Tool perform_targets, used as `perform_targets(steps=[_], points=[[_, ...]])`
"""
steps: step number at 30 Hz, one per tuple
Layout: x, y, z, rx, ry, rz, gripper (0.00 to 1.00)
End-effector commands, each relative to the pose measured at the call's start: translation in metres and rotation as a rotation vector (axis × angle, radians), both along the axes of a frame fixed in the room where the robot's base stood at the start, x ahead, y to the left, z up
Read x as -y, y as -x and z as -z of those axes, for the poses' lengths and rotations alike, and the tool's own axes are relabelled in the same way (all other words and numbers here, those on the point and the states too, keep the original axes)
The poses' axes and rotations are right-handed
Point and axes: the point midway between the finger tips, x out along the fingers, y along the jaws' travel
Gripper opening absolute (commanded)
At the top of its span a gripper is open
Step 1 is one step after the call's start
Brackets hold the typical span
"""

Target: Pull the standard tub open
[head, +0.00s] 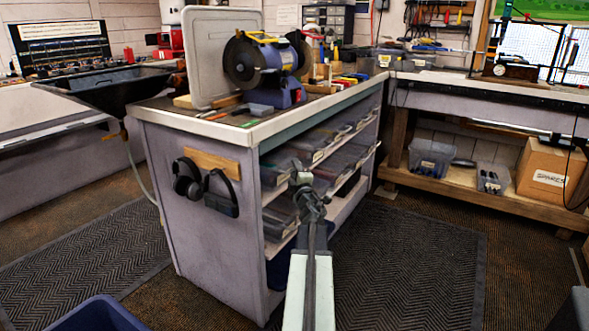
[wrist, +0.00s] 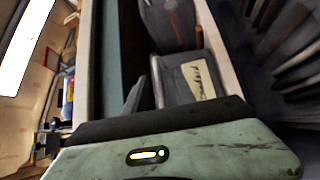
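Several lidded grey tubs with pale front labels sit on the shelves under the workbench. An upper-shelf tub (head: 292,160) and a lower-shelf tub (head: 282,212) show in the head view. The labels are too small to read, so I cannot tell which is the standard tub. My gripper (head: 306,183) is in front of the shelf openings, overlapping the tubs' near ends in the picture. In the wrist view a grey tub (wrist: 172,85) with a handwritten cream label lies just beyond my gripper's body.
The workbench (head: 203,128) carries a bench grinder (head: 262,66) and tools. Ear defenders (head: 187,180) hang on its end panel. A dark mat (head: 410,265) lies on the open floor at right. A blue bin (head: 98,315) stands at the bottom left.

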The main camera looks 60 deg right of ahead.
Motion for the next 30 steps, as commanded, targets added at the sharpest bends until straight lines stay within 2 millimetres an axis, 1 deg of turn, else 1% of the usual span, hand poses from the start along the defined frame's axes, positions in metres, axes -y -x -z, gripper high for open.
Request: perform_targets(steps=[1,2,8,9,11,12,30], points=[[0.0063,-0.0047,-0.0015,0.000,0.000,0.001,0.31],[0.0075,-0.0056,-0.0015,0.000,0.000,0.001,0.31],[0.0075,-0.0051,-0.0010,0.000,-0.001,0.003,0.31],[0.0075,-0.0050,-0.0010,0.000,-0.001,0.003,0.28],[0.0076,-0.0049,-0.0010,0.000,-0.001,0.003,0.11],[0.0076,-0.0048,-0.0010,0.000,-0.001,0.003,0.00],[0.0079,-0.0041,-0.0008,0.000,-0.001,0.004,0.00]])
